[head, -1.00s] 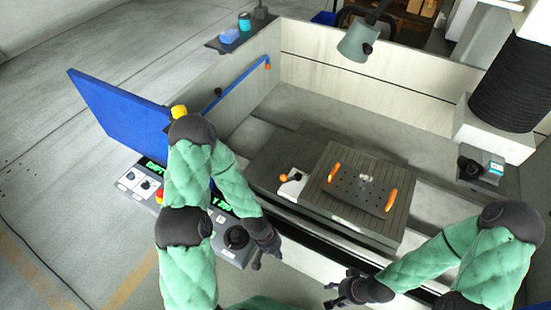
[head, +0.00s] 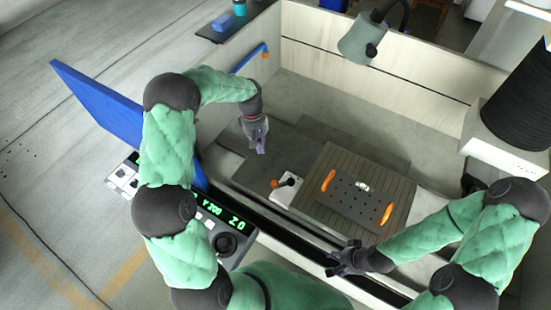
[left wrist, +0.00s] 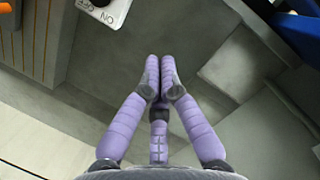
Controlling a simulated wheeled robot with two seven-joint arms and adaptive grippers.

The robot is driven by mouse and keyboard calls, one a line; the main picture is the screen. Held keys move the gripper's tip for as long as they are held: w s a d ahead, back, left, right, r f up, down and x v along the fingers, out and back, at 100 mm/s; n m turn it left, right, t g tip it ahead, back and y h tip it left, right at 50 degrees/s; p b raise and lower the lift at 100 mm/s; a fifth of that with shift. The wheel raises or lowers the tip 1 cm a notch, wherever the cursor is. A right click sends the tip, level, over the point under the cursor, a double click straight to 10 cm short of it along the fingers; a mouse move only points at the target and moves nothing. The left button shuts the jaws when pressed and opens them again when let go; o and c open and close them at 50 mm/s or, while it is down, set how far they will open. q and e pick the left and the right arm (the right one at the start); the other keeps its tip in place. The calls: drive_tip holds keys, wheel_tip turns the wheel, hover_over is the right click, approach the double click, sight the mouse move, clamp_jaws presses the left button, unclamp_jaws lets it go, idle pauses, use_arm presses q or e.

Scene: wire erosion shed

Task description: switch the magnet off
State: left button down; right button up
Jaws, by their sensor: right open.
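The magnet is a grey ridged chuck (head: 402,190) in the machine's tank. On its left side is a white switch plate (head: 290,193) with a dark pivot and a lever ending in an orange knob (head: 275,184), which points left in the head view. In the left wrist view the plate (left wrist: 118,12) shows at the top edge with upside-down OFF and ON lettering; the knob is out of that frame. My left gripper (head: 259,147) is empty, above and left of the lever, apart from it; its purple fingertips (left wrist: 160,66) are together. My right gripper (head: 338,262) is open and empty at the tank's front edge.
A dark perforated plate (head: 352,203) with orange handles and a small shiny part lies on the chuck. A grey lamp (head: 360,42) hangs over the rear wall. A control panel (head: 222,222) and blue panel (head: 95,108) stand at left. The tank floor (head: 345,105) behind the chuck is clear.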

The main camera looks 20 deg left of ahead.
sight(283, 182)
use_arm(q)
drive_tip(key=shift+a+r, duration=0.15)
drive_tip(key=shift+r, duration=0.3)
drive_tip(key=x, duration=0.9)
drive_tip(key=shift+f, duration=0.25)
drive_tip(key=shift+s+d+f+p, duration=0.1)
drive_tip(key=shift+s+d+p, duration=0.1)
drive_tip(key=shift+s+d, duration=0.35)
drive_tip(key=shift+s+d+f+p, duration=0.15)
drive_tip(key=shift+s+d, duration=0.25)
drive_tip(key=shift+d, duration=0.3)
drive_tip(key=shift+s+d, duration=0.35)
drive_tip(key=shift+d, duration=0.05)
